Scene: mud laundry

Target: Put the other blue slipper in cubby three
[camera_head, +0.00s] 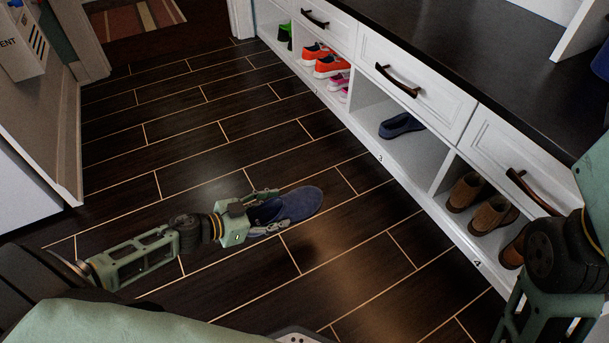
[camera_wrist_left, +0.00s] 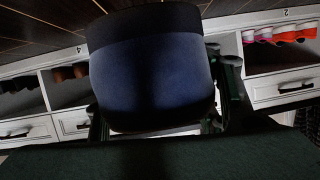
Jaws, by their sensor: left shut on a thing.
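My left gripper (camera_head: 262,213) is shut on a blue slipper (camera_head: 300,203) and holds it above the dark floor, left of the cubbies. The slipper's toe points right, toward the cubby bench. The held slipper (camera_wrist_left: 150,75) fills the middle of the left wrist view.
Cubby four holds brown shoes (camera_head: 492,214). Orange shoes (camera_head: 331,66) and pink shoes (camera_head: 341,84) stand in the cubby left of three. Drawers with dark handles (camera_head: 398,82) overhang the cubbies. The wood floor (camera_head: 190,130) between arm and bench is clear.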

